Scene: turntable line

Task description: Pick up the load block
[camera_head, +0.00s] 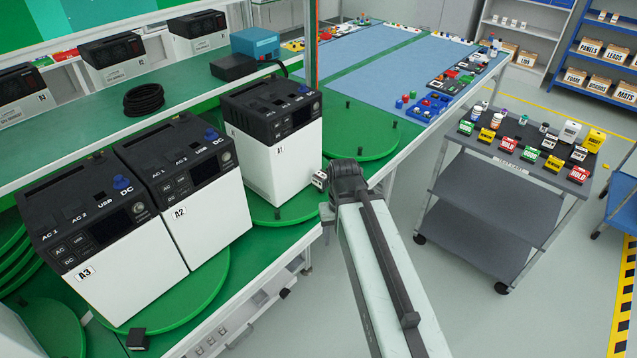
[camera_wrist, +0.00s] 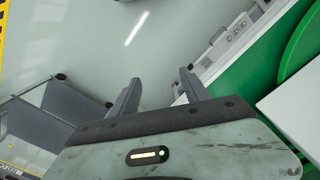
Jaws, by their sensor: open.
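I cannot tell for sure which thing is the load block. A small black block (camera_head: 137,338) lies at the bench's front edge, by the turntable under unit A3, in the head view. A small pale piece with dark marks (camera_head: 320,180) shows right beside my gripper (camera_head: 326,205); whether it is a separate thing is unclear. My gripper is at the bench's front edge, just right of the white-sided unit A1 (camera_head: 285,160). In the wrist view, my gripper (camera_wrist: 159,78) is open, with only floor visible between its fingers.
Units A2 (camera_head: 210,205) and A3 (camera_head: 130,280) stand on green turntables to the left. An empty-looking green turntable (camera_head: 360,140) lies behind my gripper. A grey cart (camera_head: 480,185) with bottles and coloured tags stands right. Clear floor (camera_head: 540,300) lies between cart and striped edge.

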